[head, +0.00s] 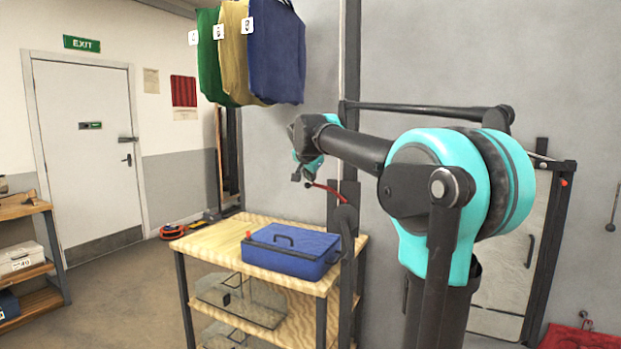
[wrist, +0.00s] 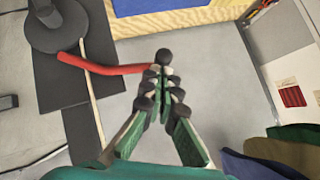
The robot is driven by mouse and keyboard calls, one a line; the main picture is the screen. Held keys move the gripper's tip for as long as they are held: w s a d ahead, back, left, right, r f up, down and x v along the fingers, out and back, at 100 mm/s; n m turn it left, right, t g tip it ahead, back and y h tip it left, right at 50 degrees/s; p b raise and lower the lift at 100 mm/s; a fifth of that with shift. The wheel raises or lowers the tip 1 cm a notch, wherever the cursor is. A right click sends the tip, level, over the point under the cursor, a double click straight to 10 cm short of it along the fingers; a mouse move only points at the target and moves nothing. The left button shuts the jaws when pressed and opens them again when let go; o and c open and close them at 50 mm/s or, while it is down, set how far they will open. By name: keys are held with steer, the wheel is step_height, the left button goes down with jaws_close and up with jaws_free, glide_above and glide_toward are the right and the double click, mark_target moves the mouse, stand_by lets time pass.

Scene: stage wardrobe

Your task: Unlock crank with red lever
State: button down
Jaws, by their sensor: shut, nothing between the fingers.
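The red lever (wrist: 112,69) runs across the wrist view from beside a dark round hub (wrist: 58,24) to my fingertips. In the head view the red lever (head: 327,190) sticks out to the left of a dark upright post (head: 346,225). My gripper (wrist: 161,80) is shut with nothing between its fingers, its tips at the lever's free end. I cannot tell if they touch it. A black ball at the tips may be the lever's knob or a fingertip. In the head view my gripper (head: 303,178) is small, just above the lever's left end. I cannot make out a separate crank.
A wooden table (head: 205,246) with a blue case (head: 291,250) stands below and left of the post. Green, beige and blue cloth bags (head: 276,55) hang above my gripper. A metal panel (head: 515,260) is at the right. The floor at left is mostly free.

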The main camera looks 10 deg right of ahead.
steer(key=shift+w+a+f+g+h, duration=0.1)
steer(key=shift+a+f+g+h, duration=0.05)
steer(key=shift+f+g+h, duration=0.15)
steer(key=shift+w+a+f+n+g+h, duration=0.15)
steer(key=shift+a+f+n+g+h, duration=0.05)
steer(key=shift+f+n+g+h, duration=0.25)
steer(key=shift+w+a+f+n+g+h, duration=0.2)
steer(key=shift+f+n+g+h, duration=0.15)
steer(key=shift+f+n+h, duration=0.15)
steer(key=shift+s+r, duration=0.1)
steer(key=shift+r, duration=0.15)
steer(key=shift+r, duration=0.7)
